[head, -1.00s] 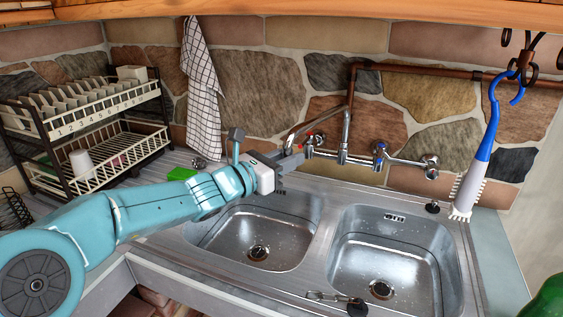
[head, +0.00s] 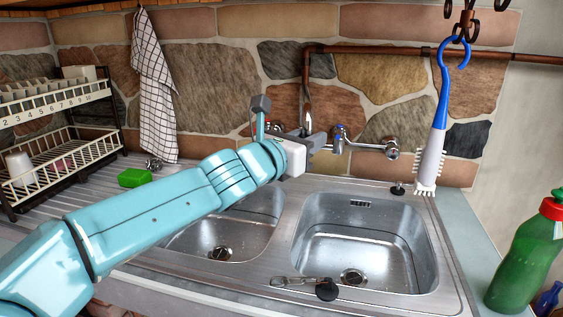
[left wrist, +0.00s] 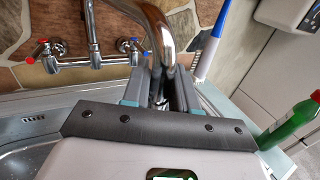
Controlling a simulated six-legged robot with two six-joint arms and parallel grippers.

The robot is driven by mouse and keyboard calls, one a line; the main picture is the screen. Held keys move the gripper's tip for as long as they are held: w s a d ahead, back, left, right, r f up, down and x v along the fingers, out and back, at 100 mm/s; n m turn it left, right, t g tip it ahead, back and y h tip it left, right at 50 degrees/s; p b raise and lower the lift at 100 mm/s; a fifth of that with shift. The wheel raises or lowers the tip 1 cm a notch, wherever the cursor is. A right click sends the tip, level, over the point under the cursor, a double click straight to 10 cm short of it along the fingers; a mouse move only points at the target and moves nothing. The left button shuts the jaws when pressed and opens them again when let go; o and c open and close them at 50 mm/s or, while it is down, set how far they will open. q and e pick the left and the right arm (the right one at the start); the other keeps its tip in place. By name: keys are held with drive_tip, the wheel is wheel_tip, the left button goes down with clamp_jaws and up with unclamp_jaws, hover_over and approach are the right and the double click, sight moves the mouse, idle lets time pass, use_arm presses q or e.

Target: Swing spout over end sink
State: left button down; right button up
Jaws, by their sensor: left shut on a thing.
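The chrome spout (left wrist: 158,32) curves down between the fingers of my left gripper (left wrist: 160,88) in the left wrist view. My left gripper (head: 312,143) is shut on the spout, which it mostly hides in the head view. The wall tap (head: 375,148) has a blue-marked handle showing. A red and a blue handle (left wrist: 130,45) show in the wrist view. The gripper looks to be near the back of the divider between the left basin (head: 190,240) and the right basin (head: 425,265). The right basin lies at the right end of the unit. My right gripper is not in view.
A blue-and-white brush (head: 431,160) hangs from a hook right of the tap. A green bottle (head: 525,258) stands at the right. A dish rack (head: 60,150), checked towel (head: 155,95) and green sponge (head: 135,178) are at the left. A plug (head: 326,289) lies at the front rim.

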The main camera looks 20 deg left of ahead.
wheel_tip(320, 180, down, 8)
drive_tip(key=b, duration=0.6)
use_arm(q)
drive_tip(key=w+d+n+t+y+p, duration=0.1)
drive_tip(key=w+d+n+y+p, duration=0.4)
drive_tip(key=d+y, duration=0.3)
drive_tip(key=w+d+n, duration=0.1)
drive_tip(key=d, duration=0.3)
drive_tip(key=shift+y+p, duration=0.3)
drive_tip(key=shift+y, duration=0.1)
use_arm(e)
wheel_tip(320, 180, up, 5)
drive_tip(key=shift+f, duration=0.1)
use_arm(q)
drive_tip(key=shift+w+f, duration=0.1)
drive_tip(key=shift+f, duration=0.05)
drive_tip(key=c, duration=1)
unclamp_jaws()
drive_tip(key=shift+a, duration=0.1)
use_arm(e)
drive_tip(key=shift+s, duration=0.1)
